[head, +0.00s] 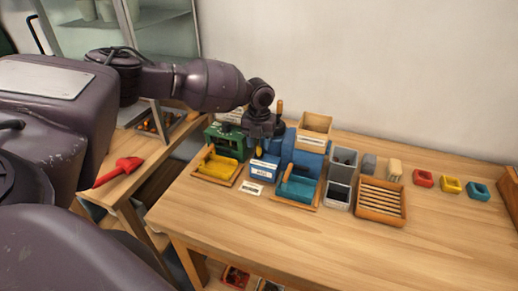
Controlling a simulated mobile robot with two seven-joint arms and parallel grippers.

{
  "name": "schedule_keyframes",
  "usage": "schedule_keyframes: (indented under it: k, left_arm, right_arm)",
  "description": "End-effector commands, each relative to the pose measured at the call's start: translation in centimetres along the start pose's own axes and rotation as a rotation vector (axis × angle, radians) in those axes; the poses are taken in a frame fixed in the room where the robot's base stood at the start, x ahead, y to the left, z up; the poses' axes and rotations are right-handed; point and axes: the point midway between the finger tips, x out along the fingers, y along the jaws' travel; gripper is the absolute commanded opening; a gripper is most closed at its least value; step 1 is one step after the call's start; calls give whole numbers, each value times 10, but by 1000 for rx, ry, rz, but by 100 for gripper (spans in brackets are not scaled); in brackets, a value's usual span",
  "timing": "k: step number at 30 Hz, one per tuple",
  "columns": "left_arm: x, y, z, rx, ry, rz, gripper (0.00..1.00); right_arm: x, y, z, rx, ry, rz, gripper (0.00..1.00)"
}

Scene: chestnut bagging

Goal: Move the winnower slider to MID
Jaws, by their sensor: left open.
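A blue machine (310,160) with a wooden hopper (315,126) on top stands near the back of the table; it appears to be the winnower. A blue box with a white label (264,172) sits at its left front. My left gripper (264,146) is open, pointing down just above and behind this labelled box, at the left of the blue machine. I cannot tell whether it touches anything. An orange-tipped handle (280,106) stands up beside the gripper. The slider and its marks cannot be made out; the gripper may hide them. My right gripper is not in view.
A green machine (228,141) with a yellow tray (218,169) stands to the left. Grey bins (341,190) and a slatted wooden tray (381,199) stand to the right, then red, yellow and teal blocks (450,185). The table's front (290,240) is clear.

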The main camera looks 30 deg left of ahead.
Motion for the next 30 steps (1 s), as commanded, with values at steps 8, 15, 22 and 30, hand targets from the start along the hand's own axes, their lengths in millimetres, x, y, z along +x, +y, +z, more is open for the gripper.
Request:
schedule_keyframes:
  k: [8, 15, 22, 30]
  left_arm:
    - [27, 0, 0, -1, 1, 0, 42]
    - [30, 0, 0, -1, 0, 0, 42]
    - [30, 0, 0, -1, 0, 0, 24]
    - [29, 0, 0, -1, 0, 0, 0]
  right_arm:
    - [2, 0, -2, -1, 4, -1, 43]
    - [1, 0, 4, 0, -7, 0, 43]
    - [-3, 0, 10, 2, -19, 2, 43]
    - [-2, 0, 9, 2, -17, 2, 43]
